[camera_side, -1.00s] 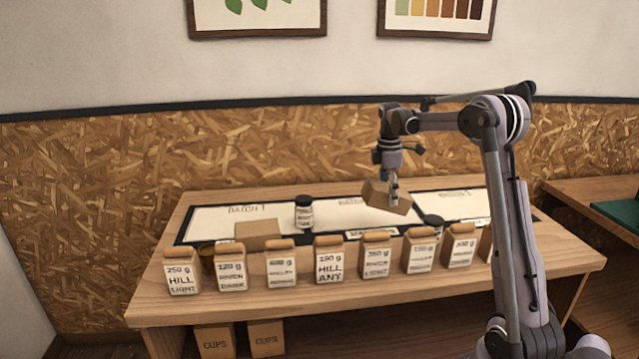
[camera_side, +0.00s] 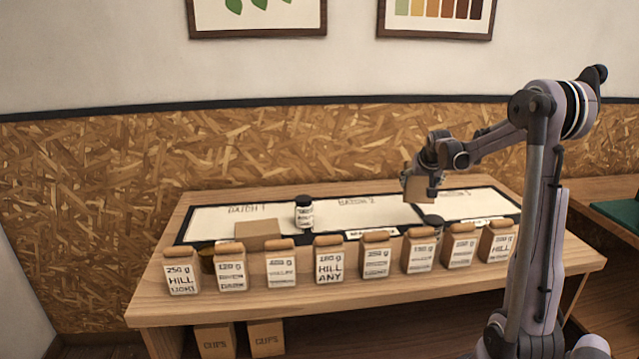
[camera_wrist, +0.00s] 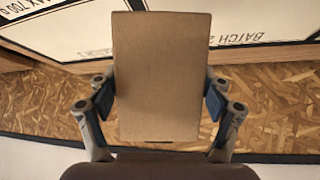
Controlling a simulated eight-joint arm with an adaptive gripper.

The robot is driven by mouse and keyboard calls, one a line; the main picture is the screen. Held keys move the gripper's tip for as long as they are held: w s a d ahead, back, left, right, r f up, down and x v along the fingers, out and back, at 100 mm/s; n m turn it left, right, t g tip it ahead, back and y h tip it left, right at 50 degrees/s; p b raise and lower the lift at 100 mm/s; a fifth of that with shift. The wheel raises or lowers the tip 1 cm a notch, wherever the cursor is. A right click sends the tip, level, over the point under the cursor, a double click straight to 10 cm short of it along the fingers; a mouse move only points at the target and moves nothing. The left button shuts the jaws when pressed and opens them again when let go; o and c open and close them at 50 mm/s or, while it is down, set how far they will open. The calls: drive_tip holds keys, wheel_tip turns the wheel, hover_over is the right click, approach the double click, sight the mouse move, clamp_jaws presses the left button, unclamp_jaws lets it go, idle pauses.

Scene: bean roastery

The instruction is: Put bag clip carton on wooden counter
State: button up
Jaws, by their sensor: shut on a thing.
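A plain brown carton (camera_side: 420,188) is held in the air by my gripper (camera_side: 421,172), above the right part of the table in the side view. In the wrist view the carton (camera_wrist: 162,75) fills the middle, with my gripper's fingers (camera_wrist: 160,105) closed on its two sides. No label shows on it, so I cannot tell whether it is the bag clip carton. Another plain brown carton (camera_side: 257,234) rests at the left on the table. The wooden counter (camera_side: 370,295) could be the light wooden table with the batch mat, or the brown bench (camera_side: 598,223) at the right.
A row of several labelled bags (camera_side: 328,260) stands along the table's front. A dark-lidded jar (camera_side: 304,213) stands on the batch mat (camera_side: 365,214), and a dark round object (camera_side: 433,220) sits near the bags. A green item (camera_side: 620,212) lies on the right bench.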

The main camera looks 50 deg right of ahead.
drive_tip(key=m+h, duration=0.1)
drive_tip(key=d+m+g+h, duration=0.1)
drive_tip(key=shift+s+d+r+m, duration=0.15)
drive_tip(key=shift+s+m, duration=0.25)
drive_tip(key=m+g+h, duration=0.1)
drive_tip(key=s+d+m+g, duration=0.1)
drive_tip(key=shift+d+r+m+g+h, duration=0.2)
drive_tip(key=shift+d+m+g+h, duration=0.05)
drive_tip(key=shift+m+g+h, duration=0.15)
drive_tip(key=s+d+r+m+g+h, duration=0.1)
drive_tip(key=s+d+m+g+h, duration=0.15)
drive_tip(key=m+g, duration=0.25)
drive_tip(key=shift+g+y, duration=0.3)
drive_tip(key=shift+y, duration=0.05)
drive_tip(key=shift+w+a+f, duration=0.2)
drive_tip(key=shift+w+f, duration=2.45)
drive_tip(key=shift+f, duration=0.05)
drive_tip(key=shift+w+a+f, duration=0.15)
drive_tip(key=shift+w+f, duration=2.5)
drive_tip(key=o, duration=1.2)
drive_tip(key=shift+f, duration=0.1)
drive_tip(key=shift+c, duration=0.2)
